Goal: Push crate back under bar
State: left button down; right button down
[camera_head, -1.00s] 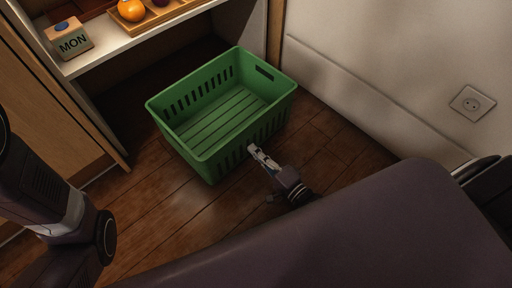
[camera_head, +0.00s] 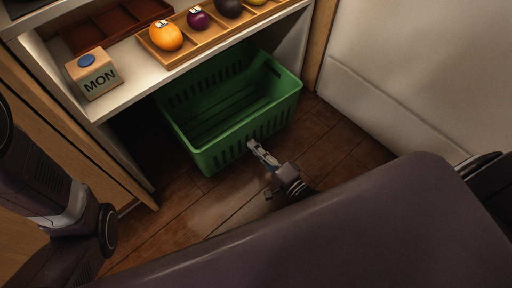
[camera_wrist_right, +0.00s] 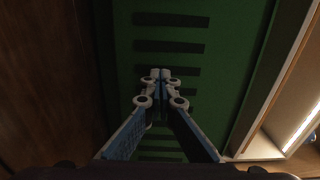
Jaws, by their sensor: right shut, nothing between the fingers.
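The green crate (camera_head: 237,149) stands on the wooden floor, upright and empty as far as I see. Its back part is under the white bar shelf (camera_head: 131,72), and its front part sticks out. My right gripper (camera_head: 254,146) is shut and empty, its fingertips at the crate's front wall. In the right wrist view the shut fingers (camera_wrist_right: 160,75) point at the slotted green wall (camera_wrist_right: 205,60); whether they touch it I cannot tell. My left arm shows at the left edge; its gripper is out of view.
On the shelf are a MON block (camera_head: 97,78), a wooden tray (camera_head: 186,51) with several fruits, and a dark red tray (camera_head: 115,22). A wooden cabinet side (camera_head: 110,150) stands left of the crate, a pale wall (camera_head: 405,75) to the right. Floor (camera_head: 185,205) in front is free.

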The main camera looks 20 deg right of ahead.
jog(key=b+x, duration=0.1)
jog(key=x, duration=0.5)
jog(key=shift+w+b, duration=0.2)
jog(key=shift+b, duration=0.15)
jog(key=shift+w+a, duration=0.15)
jog(key=shift+w, duration=0.05)
jog(key=shift+s, duration=0.1)
